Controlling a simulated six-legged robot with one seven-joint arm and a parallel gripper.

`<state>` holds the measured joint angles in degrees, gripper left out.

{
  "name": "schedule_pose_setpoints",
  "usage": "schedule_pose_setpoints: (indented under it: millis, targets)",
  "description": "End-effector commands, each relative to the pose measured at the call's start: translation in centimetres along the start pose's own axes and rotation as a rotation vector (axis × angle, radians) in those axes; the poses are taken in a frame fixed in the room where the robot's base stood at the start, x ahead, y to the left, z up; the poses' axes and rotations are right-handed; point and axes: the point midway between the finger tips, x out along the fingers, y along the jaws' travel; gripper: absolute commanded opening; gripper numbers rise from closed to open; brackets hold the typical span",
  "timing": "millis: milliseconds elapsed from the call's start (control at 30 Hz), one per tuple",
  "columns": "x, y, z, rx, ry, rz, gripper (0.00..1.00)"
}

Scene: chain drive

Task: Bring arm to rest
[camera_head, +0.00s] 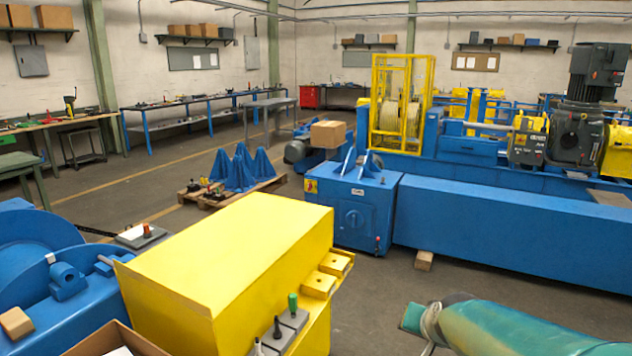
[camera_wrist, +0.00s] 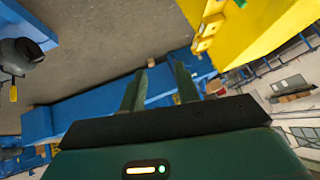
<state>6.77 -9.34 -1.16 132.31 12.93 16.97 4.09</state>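My gripper (camera_wrist: 157,70) shows in the wrist view, with its two dark green fingers apart. The gap between them is empty, and the floor and a long blue machine bed (camera_wrist: 92,98) show beyond. The fingers seem to touch nothing. The wrist view is tilted, with a yellow housing (camera_wrist: 250,25) at its upper right.
A yellow box-shaped cover (camera_head: 225,260) stands close in front, with handles on its right ledge. A long blue machine base (camera_head: 490,225) lies behind at right.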

Motion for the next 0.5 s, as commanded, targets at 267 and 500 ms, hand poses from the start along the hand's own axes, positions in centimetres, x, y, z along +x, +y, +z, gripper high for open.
schedule_pose_setpoints:
  millis: [267,500]
  targets:
    - [-9.7,-1.7,6.0,-0.215,-0.112,-0.021,0.32]
    - [-15.5,-0.5,11.2,-0.361,-0.193,0.007,0.32]
